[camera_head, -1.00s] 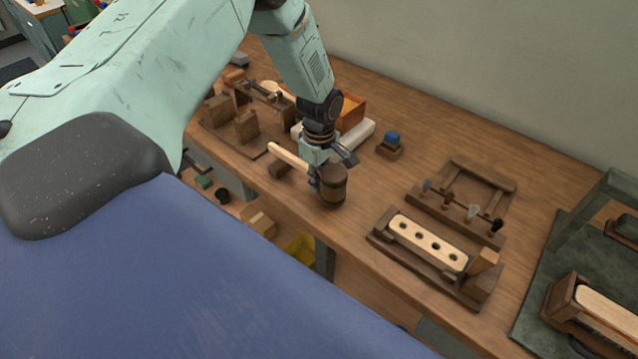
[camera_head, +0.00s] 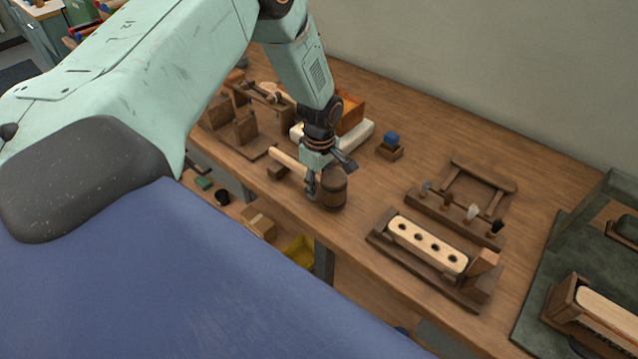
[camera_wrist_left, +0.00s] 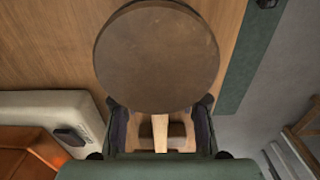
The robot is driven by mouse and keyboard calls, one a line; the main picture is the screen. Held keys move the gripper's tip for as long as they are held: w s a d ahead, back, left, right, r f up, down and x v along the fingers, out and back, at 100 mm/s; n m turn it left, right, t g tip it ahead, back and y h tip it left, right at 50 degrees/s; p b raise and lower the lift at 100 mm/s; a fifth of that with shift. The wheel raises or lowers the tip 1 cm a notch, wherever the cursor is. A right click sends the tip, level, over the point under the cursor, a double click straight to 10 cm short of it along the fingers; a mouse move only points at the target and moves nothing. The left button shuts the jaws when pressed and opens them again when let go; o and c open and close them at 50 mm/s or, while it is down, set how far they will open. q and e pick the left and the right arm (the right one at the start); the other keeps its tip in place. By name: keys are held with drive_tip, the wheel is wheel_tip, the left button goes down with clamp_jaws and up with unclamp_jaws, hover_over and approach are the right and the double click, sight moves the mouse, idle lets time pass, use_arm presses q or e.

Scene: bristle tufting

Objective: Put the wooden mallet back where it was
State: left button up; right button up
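The wooden mallet (camera_head: 334,188) is on the bench near its front edge. Its dark round head faces the camera in the left wrist view (camera_wrist_left: 157,55), and its pale handle (camera_head: 287,158) points to the upper left over a small dark wooden block (camera_head: 277,172). My left gripper (camera_head: 327,175) is at the handle, close beside the head. In the left wrist view its fingers (camera_wrist_left: 160,130) are apart, one on each side of the handle, with gaps visible between. The head hides part of the fingers and handle. My right gripper is out of view.
A pale block with several holes (camera_head: 428,246) sits in a wooden holder to the right. Behind it is a rack of small tools (camera_head: 462,208). A blue-topped block (camera_head: 391,140) and an orange tray (camera_head: 351,115) stand farther back. Bare bench lies between the mallet and the holder.

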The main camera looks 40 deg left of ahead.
use_arm(q)
wheel_tip(320, 180, up, 11)
drive_tip(key=shift+d+r+p, duration=0.1)
drive_tip(key=shift+p, duration=0.65)
drive_tip(key=shift+s+r, duration=0.15)
drive_tip(key=shift+r, duration=0.45)
drive_tip(key=shift+f, duration=0.1)
